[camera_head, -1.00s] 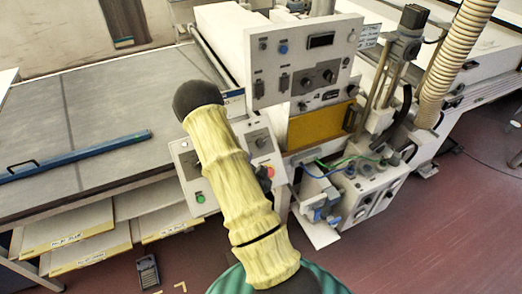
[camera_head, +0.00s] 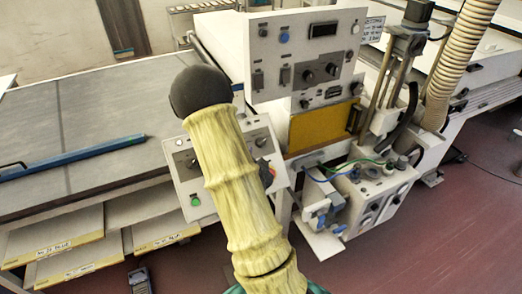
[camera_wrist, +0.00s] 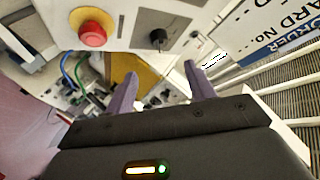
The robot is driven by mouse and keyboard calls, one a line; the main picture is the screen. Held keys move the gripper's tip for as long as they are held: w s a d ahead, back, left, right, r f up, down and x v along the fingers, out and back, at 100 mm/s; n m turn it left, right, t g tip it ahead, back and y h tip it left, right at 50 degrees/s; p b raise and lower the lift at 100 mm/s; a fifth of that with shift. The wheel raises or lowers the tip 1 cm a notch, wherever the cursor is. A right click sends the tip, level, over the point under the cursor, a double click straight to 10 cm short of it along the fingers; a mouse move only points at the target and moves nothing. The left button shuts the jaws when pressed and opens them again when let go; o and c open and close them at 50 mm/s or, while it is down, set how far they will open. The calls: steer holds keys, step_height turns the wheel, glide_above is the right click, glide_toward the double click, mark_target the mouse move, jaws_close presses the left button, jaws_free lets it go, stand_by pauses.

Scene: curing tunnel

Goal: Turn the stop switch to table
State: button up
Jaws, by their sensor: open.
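A black rotary knob (camera_wrist: 158,37) on a dark plate shows in the wrist view and looks like the stop switch. Its lettering is not legible. A red mushroom button (camera_wrist: 93,34) on a yellow base is to its left. My gripper (camera_wrist: 160,72) is open and empty, with its two purple fingers apart and the knob beyond the gap between them, not touching. In the head view, the sloped control panel (camera_head: 184,175) is partly hidden behind my arm. A black knob (camera_head: 260,141) shows on its right part. My gripper is hidden there.
A taller white panel (camera_head: 300,50) with dials stands behind the control panel. Right of it is a machine unit (camera_head: 372,190) with blue and green cables. A grey table (camera_head: 70,120) with a blue bar (camera_head: 90,155) lies at left. Red floor is open at lower right.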

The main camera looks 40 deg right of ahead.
mark_target(261, 144)
steer(key=shift+f, duration=0.15)
steer(key=p+x, duration=0.4)
steer(key=x, duration=0.6)
steer(key=shift+w+d, duration=0.15)
steer(key=shift+w+d+f+p, duration=0.2)
steer(key=shift+w+d+p, duration=0.15)
steer(key=shift+w, duration=0.1)
steer(key=c, duration=1)
